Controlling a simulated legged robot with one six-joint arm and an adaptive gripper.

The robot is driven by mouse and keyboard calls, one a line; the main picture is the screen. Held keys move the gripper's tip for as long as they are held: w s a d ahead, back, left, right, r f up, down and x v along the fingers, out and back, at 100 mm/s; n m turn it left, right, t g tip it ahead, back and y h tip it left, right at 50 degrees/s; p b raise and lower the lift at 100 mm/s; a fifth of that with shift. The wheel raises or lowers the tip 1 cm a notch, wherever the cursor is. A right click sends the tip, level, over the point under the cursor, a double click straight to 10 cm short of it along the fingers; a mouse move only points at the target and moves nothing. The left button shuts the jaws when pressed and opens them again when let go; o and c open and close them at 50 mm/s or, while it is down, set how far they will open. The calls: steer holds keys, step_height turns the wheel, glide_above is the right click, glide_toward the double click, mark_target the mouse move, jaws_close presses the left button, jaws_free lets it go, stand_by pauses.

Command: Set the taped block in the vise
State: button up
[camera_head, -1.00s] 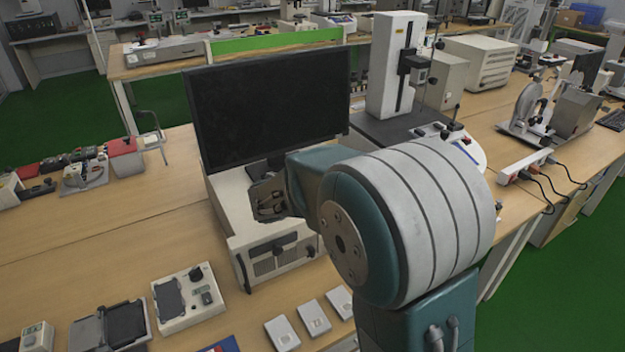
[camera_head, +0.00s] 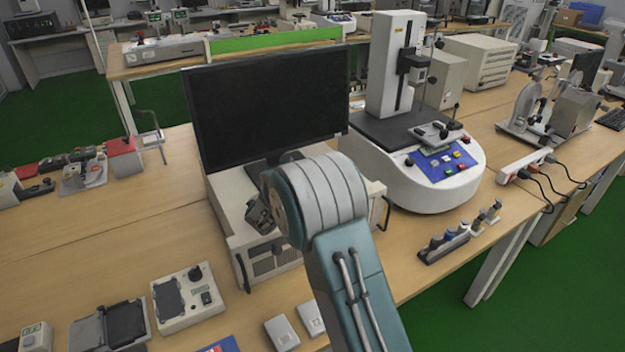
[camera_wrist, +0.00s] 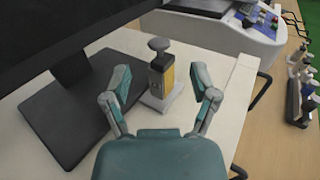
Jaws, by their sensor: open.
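In the wrist view, a small upright block (camera_wrist: 168,82) with a yellow face and a grey knob-like top stands on the white case (camera_wrist: 215,85). It looks like the taped block. My gripper (camera_wrist: 161,84) is open and empty, its two fingers spread left and right of the block, with a gap on both sides. In the head view my gripper (camera_head: 260,213) is small and partly covered by my arm; the block cannot be made out there. A grey clamp-like fixture (camera_head: 433,131) sits on the white machine at right; I cannot tell whether it is the vise.
The monitor (camera_head: 265,105) stands on the case, and its dark foot (camera_wrist: 68,125) is close left of my gripper. The white machine (camera_head: 440,195) has a blue button panel. Boxes and devices lie at the front left.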

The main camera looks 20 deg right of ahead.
steer(key=x, duration=0.5)
steer(key=shift+w+d, duration=0.2)
steer(key=shift+w, duration=0.2)
steer(key=shift+r, duration=0.1)
jaws_close()
